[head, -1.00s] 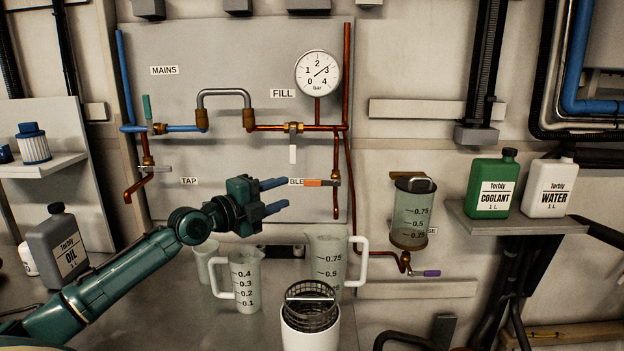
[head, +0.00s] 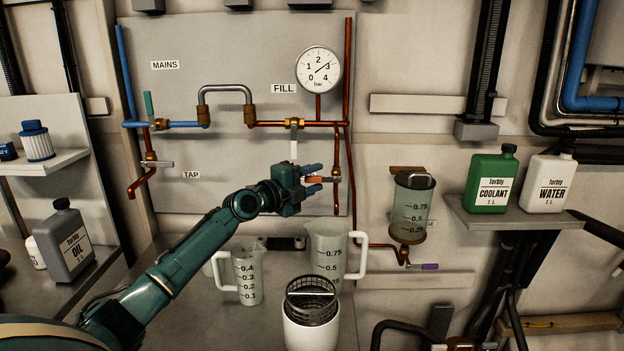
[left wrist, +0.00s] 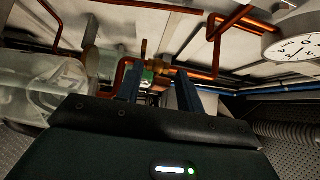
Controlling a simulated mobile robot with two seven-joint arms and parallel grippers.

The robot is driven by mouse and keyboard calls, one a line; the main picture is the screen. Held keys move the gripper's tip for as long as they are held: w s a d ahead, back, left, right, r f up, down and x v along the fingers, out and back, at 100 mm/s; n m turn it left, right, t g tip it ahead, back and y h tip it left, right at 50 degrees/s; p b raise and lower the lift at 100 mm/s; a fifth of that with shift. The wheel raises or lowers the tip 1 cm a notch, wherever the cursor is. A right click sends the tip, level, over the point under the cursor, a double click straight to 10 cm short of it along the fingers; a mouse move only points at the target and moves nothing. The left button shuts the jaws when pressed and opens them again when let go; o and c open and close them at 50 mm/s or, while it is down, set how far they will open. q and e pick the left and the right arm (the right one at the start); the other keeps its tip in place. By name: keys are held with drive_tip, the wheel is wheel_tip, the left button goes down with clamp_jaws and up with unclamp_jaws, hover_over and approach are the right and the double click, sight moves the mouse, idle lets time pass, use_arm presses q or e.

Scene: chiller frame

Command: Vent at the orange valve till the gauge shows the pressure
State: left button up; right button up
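The orange valve handle (head: 315,180) lies level on the bleed pipe, right of the TAP valve. My left gripper (head: 315,179) is at it with its two blue fingers apart, one above and one below the handle. I cannot tell whether they touch it. In the left wrist view the open gripper (left wrist: 160,88) faces the brass valve and copper pipes. The round gauge (head: 318,70) above has its needle up to the right, close to 3 bar. The gauge also shows partly in the left wrist view (left wrist: 294,42). My right gripper is not in view.
Two measuring jugs (head: 247,275) (head: 327,245) and a white container with a dark basket (head: 312,328) stand below. The FILL valve (head: 294,124) is above, with its pale handle hanging down near my gripper. A clear cylinder (head: 413,210) hangs to the right.

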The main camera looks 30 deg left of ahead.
use_arm(q)
drive_tip(key=shift+c, duration=0.5)
clamp_jaws()
